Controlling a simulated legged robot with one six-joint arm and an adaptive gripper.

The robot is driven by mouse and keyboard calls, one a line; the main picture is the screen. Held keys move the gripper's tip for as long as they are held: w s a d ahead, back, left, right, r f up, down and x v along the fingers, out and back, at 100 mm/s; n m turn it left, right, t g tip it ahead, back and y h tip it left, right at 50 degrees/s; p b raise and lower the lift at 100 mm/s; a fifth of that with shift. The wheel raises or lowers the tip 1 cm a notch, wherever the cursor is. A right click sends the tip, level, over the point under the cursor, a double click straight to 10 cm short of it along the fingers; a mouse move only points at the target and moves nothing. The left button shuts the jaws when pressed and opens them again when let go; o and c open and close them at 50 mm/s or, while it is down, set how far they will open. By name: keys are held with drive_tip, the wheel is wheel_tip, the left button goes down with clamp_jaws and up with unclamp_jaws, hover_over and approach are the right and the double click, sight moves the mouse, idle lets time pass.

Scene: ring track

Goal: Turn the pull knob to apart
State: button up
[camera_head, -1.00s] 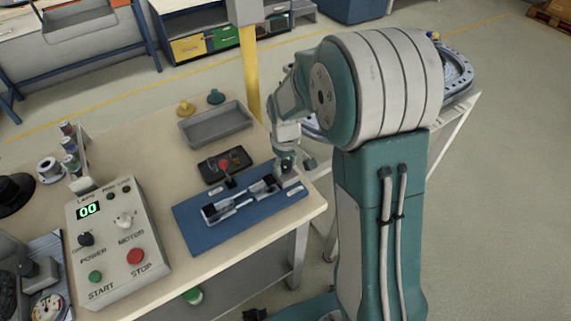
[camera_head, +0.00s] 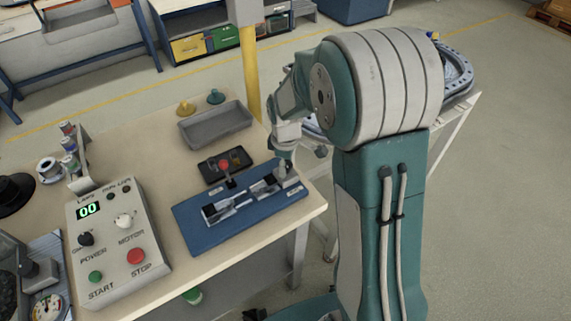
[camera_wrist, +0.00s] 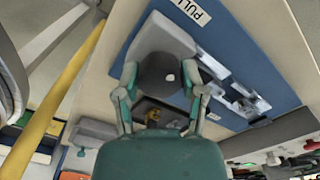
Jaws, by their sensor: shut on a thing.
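The pull knob (camera_wrist: 160,76) is a dark round knob on a light grey mount at one end of the blue board (camera_wrist: 222,55). A white label reading PULL (camera_wrist: 190,11) lies beside it. In the wrist view my gripper (camera_wrist: 161,80) has one finger on each side of the knob and is shut on it. In the head view my gripper (camera_head: 283,163) is at the right end of the blue board (camera_head: 225,235), and the knob is mostly hidden there. A grey slide mechanism (camera_head: 240,200) runs along the board from the knob's end.
A control box (camera_head: 115,240) with START and STOP buttons stands at the left of the bench. A yellow post (camera_head: 251,75) rises behind the bench.

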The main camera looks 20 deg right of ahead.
idle(0.3)
drive_tip(key=o, duration=1.2)
drive_tip(key=shift+w+f, duration=0.1)
drive_tip(key=shift+c, duration=0.2)
drive_tip(key=shift+a, duration=0.1)
wheel_tip(320, 180, up, 12)
